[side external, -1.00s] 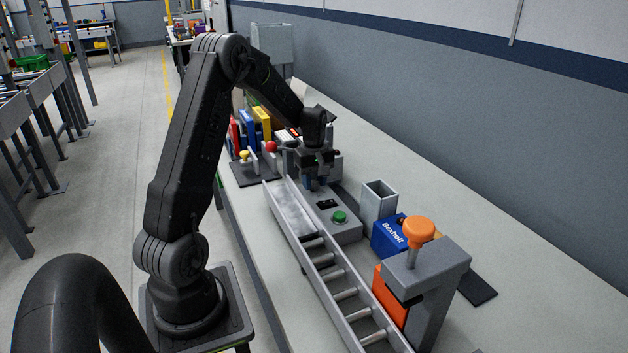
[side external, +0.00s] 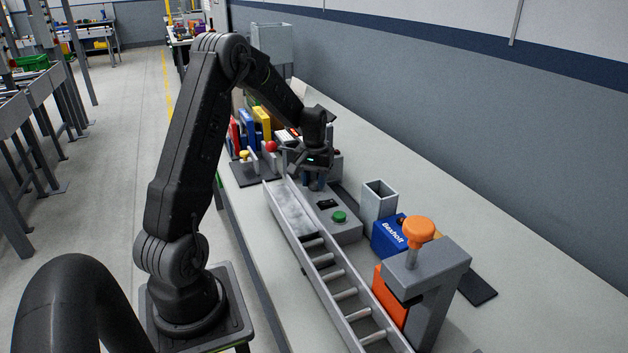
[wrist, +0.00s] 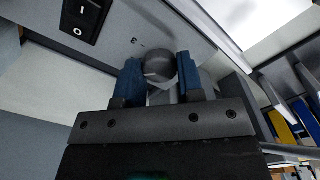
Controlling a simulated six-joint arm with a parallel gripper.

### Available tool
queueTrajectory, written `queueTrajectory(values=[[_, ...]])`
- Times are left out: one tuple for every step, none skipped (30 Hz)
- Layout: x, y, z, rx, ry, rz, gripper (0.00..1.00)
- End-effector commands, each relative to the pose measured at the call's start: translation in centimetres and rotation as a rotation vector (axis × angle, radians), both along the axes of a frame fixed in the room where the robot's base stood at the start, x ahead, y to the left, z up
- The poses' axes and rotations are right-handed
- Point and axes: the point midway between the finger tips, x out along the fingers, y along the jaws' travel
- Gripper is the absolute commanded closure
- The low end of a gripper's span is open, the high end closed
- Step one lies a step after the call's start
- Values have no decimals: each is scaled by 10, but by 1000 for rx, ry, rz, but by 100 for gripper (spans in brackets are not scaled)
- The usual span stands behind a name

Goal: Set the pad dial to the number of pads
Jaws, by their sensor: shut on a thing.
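My gripper (wrist: 160,82) is shut on a dark round dial (wrist: 159,68), with one blue fingertip on each side of it. The dial stands on a light grey panel (wrist: 130,38), where a small dark mark shows beside it, too small to read. In the side external view, my gripper (side external: 315,182) reaches down to the far end of the grey control box (side external: 345,230), and its arm hides the dial. I cannot pick out the pads or their number with certainty.
A black rocker switch (wrist: 86,17) sits on the panel near the dial. The box also bears a green button (side external: 339,216). A roller chute (side external: 335,280) runs alongside. A grey open bin (side external: 379,199), a blue box (side external: 390,236) and an orange-knobbed press (side external: 419,230) stand nearer the camera.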

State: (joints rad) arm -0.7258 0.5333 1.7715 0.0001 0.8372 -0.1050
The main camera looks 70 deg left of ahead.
Motion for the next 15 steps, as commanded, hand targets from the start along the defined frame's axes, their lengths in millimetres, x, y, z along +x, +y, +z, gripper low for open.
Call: queueTrajectory(values=[[0, 0, 1, 1, -1, -43, 89], [0, 0, 1, 1, -1, -71, 89], [0, 0, 1, 1, -1, -109, 89], [0, 0, 1, 1, -1, -138, 89], [0, 0, 1, 1, -1, -166, 89], [0, 0, 1, 1, -1, -204, 89], [0, 0, 1, 1, -1, -232, 89], [0, 0, 1, 1, -1, -261, 89], [0, 0, 1, 1, -1, -299, 89], [0, 0, 1, 1, -1, -327, 89], [0, 0, 1, 1, -1, -356, 89], [0, 0, 1, 1, -1, -393, 89], [0, 0, 1, 1, -1, -420, 89], [0, 0, 1, 1, -1, -448, 89], [0, 0, 1, 1, -1, -483, 89]])
